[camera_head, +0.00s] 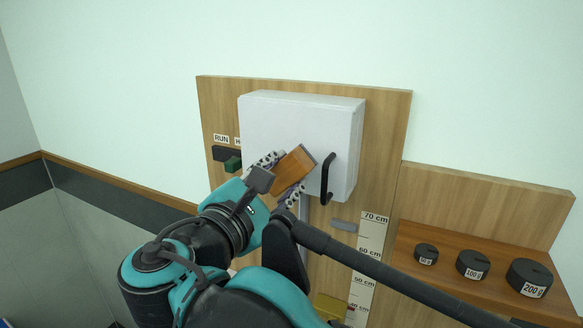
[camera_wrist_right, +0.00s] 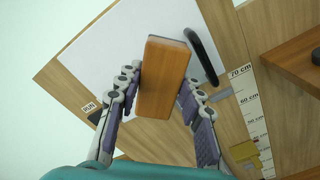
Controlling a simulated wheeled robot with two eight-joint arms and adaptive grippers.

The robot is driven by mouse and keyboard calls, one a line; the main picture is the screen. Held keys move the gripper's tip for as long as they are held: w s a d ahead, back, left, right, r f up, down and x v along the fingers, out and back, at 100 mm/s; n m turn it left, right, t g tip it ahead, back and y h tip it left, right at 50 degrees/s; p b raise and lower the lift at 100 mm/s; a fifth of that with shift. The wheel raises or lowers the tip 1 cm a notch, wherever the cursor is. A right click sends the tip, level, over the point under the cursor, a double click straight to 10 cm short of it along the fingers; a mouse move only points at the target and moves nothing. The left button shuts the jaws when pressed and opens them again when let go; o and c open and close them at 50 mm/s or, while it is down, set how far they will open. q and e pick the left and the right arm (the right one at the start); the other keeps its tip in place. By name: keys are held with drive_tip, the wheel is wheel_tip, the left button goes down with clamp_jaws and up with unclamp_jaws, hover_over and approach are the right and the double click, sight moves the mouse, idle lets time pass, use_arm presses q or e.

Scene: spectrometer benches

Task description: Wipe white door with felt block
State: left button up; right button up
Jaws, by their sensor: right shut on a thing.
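The white door (camera_head: 275,122) is the front of a white box on a wooden backboard, with a black handle (camera_head: 327,178) at its right side. My right gripper (camera_head: 281,180) is shut on the felt block (camera_head: 295,170), an orange-brown wooden block with a dark strip along its far edge. The block is tilted in front of the door's lower middle, left of the handle. In the right wrist view the block (camera_wrist_right: 163,78) sits between both fingers, with the door (camera_wrist_right: 125,50) behind it. Whether it touches the door cannot be told. My left gripper is not in view.
The wooden backboard (camera_head: 386,115) surrounds the box. A green and black switch (camera_head: 232,164) sits left under a RUN label. A scale strip (camera_head: 365,262) runs down at the right. Several black weights, one marked 200 g (camera_head: 530,277), stand on a wooden shelf (camera_head: 418,238) at right.

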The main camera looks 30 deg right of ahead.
drive_tip(key=shift+s+a, duration=0.4)
drive_tip(key=shift+a, duration=0.1)
drive_tip(key=shift+a, duration=0.1)
drive_tip(key=shift+v, duration=1.5)
